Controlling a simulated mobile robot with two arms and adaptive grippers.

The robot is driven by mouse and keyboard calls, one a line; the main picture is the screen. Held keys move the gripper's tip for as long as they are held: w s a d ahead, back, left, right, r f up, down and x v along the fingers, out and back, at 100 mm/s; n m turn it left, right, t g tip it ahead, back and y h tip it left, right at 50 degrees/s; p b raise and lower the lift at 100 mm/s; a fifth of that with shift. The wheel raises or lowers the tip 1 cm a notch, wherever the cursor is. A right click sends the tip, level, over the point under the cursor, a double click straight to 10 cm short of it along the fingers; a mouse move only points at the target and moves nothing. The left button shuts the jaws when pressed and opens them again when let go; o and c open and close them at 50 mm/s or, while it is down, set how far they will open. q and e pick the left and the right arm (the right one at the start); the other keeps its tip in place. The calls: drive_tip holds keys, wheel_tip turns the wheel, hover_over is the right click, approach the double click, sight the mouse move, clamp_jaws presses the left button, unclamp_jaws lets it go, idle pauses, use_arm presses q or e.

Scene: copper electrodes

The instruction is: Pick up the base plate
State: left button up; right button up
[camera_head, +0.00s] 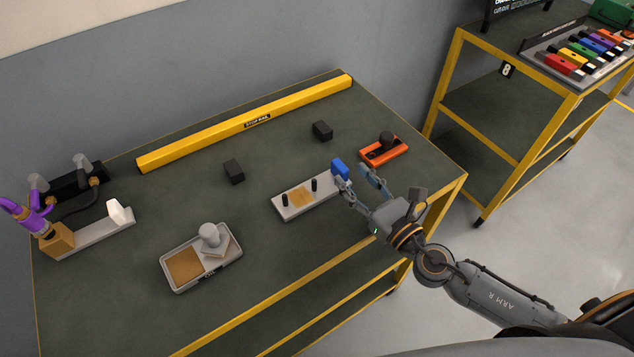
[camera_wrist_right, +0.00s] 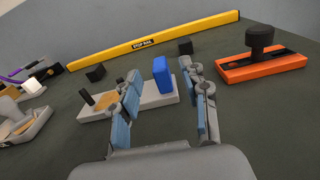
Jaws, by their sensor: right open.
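The base plate (camera_head: 305,210) is a flat light grey plate with two black pegs, a copper-coloured square and an upright blue block (camera_head: 340,168) at its right end. It lies on the dark table. In the right wrist view the plate (camera_wrist_right: 163,98) is ahead, with the blue block (camera_wrist_right: 162,76) seen between my fingers. My right gripper (camera_head: 354,174) is open at the plate's right end, close to the blue block. Contact cannot be made out. One finger hides part of the plate in the wrist view. My left gripper is not in view.
An orange tray with a black knob (camera_head: 384,150) is near the right. A grey tray (camera_head: 178,288) is at front left. Two black blocks (camera_head: 234,172) and a yellow stop rail (camera_head: 245,124) lie behind. A purple-tipped fixture (camera_head: 95,232) stands far left.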

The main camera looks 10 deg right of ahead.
sight(342, 167)
drive_tip(key=shift+w+a+r, duration=0.1)
drive_tip(key=shift+w+a, duration=0.1)
drive_tip(key=shift+w, duration=0.3)
drive_tip(key=p+x, duration=0.1)
drive_tip(key=x, duration=0.2)
drive_tip(key=shift+w+a+p, duration=0.2)
drive_tip(key=shift+w+p, duration=0.05)
drive_tip(key=shift+p, duration=0.15)
drive_tip(key=shift+w+a, duration=0.1)
drive_tip(key=shift+w, duration=0.25)
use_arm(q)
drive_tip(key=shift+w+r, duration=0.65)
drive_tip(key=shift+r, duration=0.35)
use_arm(e)
drive_tip(key=shift+f, duration=0.2)
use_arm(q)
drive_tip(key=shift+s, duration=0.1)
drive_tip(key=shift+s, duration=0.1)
use_arm(e)
drive_tip(key=shift+r, duration=0.1)
clamp_jaws()
